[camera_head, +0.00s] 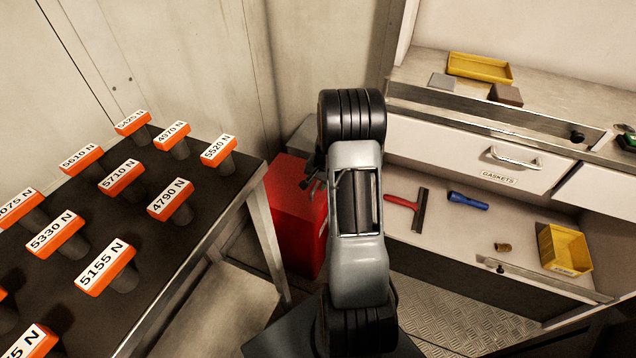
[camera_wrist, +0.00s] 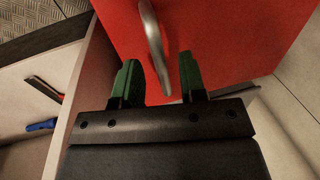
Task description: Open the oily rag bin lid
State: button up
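The oily rag bin is a red box (camera_head: 297,215) on the floor between the left table and the right counter, partly hidden behind my arm in the head view. In the wrist view its red surface (camera_wrist: 228,38) fills the upper middle, with a curved metal handle (camera_wrist: 154,45) on it. My gripper (camera_wrist: 160,78) is open, its two green-tipped fingers pointing at the red surface. The handle's lower end lies between the fingers in the picture, nearer the left one; I cannot tell whether they touch. In the head view my gripper's fingers are mostly hidden by my arm.
A dark table (camera_head: 190,238) with several orange-topped, labelled posts stands left of the bin. A counter with a GASKETS drawer (camera_head: 480,153) is at right; its lower shelf holds a squeegee-like red tool (camera_head: 410,207), a blue torch (camera_head: 468,201) and a yellow bin (camera_head: 565,249).

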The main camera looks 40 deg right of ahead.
grip_shut()
dwell(0.4)
